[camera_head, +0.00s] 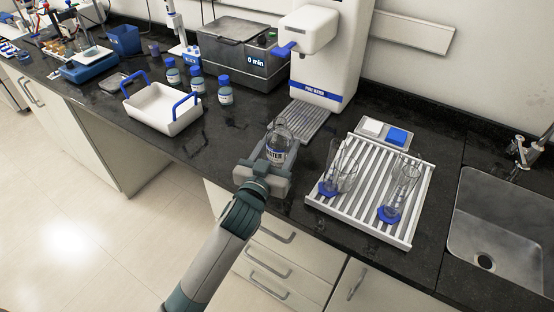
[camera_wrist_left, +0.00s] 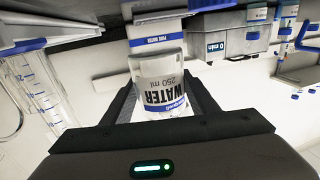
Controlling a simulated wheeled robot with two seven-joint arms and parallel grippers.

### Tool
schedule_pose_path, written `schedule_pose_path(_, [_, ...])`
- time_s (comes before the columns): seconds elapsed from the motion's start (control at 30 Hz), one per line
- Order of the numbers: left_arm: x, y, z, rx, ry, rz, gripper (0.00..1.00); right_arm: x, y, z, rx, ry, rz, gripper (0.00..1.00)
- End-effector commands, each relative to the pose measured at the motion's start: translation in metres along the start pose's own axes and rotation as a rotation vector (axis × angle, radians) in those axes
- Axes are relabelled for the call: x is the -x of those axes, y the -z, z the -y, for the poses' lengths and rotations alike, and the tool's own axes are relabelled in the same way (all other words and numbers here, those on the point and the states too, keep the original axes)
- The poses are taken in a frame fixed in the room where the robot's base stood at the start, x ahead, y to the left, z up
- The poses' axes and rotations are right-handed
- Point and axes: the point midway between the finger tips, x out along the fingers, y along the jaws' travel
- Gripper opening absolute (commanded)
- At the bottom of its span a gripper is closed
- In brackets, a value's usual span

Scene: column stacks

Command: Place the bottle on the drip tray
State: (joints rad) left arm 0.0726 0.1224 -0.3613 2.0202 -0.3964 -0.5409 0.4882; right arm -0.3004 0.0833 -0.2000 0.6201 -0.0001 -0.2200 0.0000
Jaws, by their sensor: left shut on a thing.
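The bottle (camera_head: 279,145) is clear with a white and blue WATER label. It shows large in the left wrist view (camera_wrist_left: 162,85), with its label seen upside down. My left gripper (camera_head: 266,170) is shut on it, with one finger on each side. The drip tray (camera_head: 303,121) is a grey slatted plate in front of the white water dispenser (camera_head: 328,60). The bottle is at the near end of the tray in the head view. I cannot tell whether it touches the tray or counter. My right gripper is not in view.
A white slatted rack (camera_head: 374,193) with glass cylinders on blue bases stands just right of the gripper. A sink (camera_head: 505,225) is further right. A white tray with blue handles (camera_head: 164,113) and several blue-capped bottles stand to the left. The counter between them is clear.

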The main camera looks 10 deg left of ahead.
Motion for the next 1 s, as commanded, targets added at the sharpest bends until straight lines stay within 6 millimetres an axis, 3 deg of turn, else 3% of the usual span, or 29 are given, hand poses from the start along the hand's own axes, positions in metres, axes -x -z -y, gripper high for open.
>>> schedule_pose_path(0.13, [0.000,-0.016,0.000,0.001,0.001,0.000,0.21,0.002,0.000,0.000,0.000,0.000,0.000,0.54])
schedule_pose_path(0.57, [0.000,-0.022,0.000,-0.001,0.001,-0.001,0.21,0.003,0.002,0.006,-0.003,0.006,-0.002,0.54])
schedule_pose_path(0.83, [0.000,-0.052,0.000,-0.001,0.001,0.001,0.21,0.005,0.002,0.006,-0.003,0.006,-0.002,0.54])
schedule_pose_path(1.0, [0.000,-0.056,0.000,0.000,0.000,-0.002,0.21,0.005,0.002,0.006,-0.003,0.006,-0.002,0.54])
